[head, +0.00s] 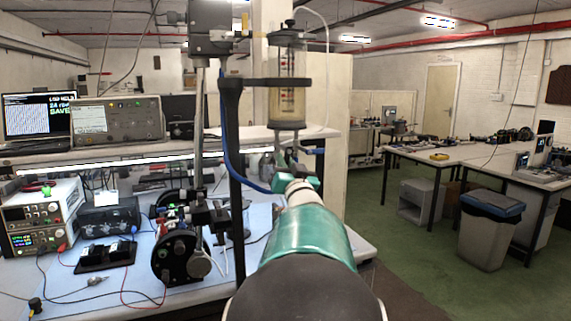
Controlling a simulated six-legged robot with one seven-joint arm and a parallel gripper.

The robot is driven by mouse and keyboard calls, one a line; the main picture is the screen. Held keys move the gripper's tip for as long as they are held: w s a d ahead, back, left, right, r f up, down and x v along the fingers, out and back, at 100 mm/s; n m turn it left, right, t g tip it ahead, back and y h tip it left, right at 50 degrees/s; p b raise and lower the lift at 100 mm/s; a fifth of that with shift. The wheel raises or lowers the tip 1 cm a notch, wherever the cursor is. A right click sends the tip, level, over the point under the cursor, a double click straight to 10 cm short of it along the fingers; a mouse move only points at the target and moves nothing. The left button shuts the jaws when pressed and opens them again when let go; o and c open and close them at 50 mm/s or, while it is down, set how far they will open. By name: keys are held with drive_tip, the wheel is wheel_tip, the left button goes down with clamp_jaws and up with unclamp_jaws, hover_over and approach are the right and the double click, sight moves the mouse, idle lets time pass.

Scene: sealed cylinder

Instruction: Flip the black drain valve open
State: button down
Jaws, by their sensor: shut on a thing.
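A clear sealed cylinder (287,103) with a black cap and amber liquid stands upright in a dark clamp. A narrow grey outlet (284,138) runs down from its base. My gripper (283,160) is at the end of my teal and white arm, just below the cylinder, with its fingers up at the outlet fittings. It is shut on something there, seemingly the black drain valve. The valve is too small and too covered by my gripper to make out, so its angle cannot be told. A blue fitting (312,151) sticks out to the right of the outlet.
A dark upright post (234,160) and a blue hose (240,176) stand close left of my gripper. The bench (205,279) holds power supplies, meters and loose leads. Open green floor and a grey bin (487,235) lie to the right.

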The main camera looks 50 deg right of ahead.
drive_tip(key=shift+s+d+n+t+y, duration=0.1)
drive_tip(key=shift+d+n+t+y, duration=0.3)
drive_tip(key=shift+n, duration=0.75)
drive_tip(key=shift+s+a+n+t+y, duration=0.1)
drive_tip(key=shift+n+t+y, duration=0.1)
drive_tip(key=shift+n+y, duration=0.7)
drive_tip(key=shift+n+h, duration=0.25)
drive_tip(key=shift+h, duration=0.05)
drive_tip(key=c, duration=1.4)
unclamp_jaws()
drive_tip(key=shift+c, duration=0.2)
drive_tip(key=v, duration=1.3)
drive_tip(key=shift+s+a+f, duration=0.2)
drive_tip(key=shift+s+f, duration=0.05)
drive_tip(key=shift+s, duration=0.05)
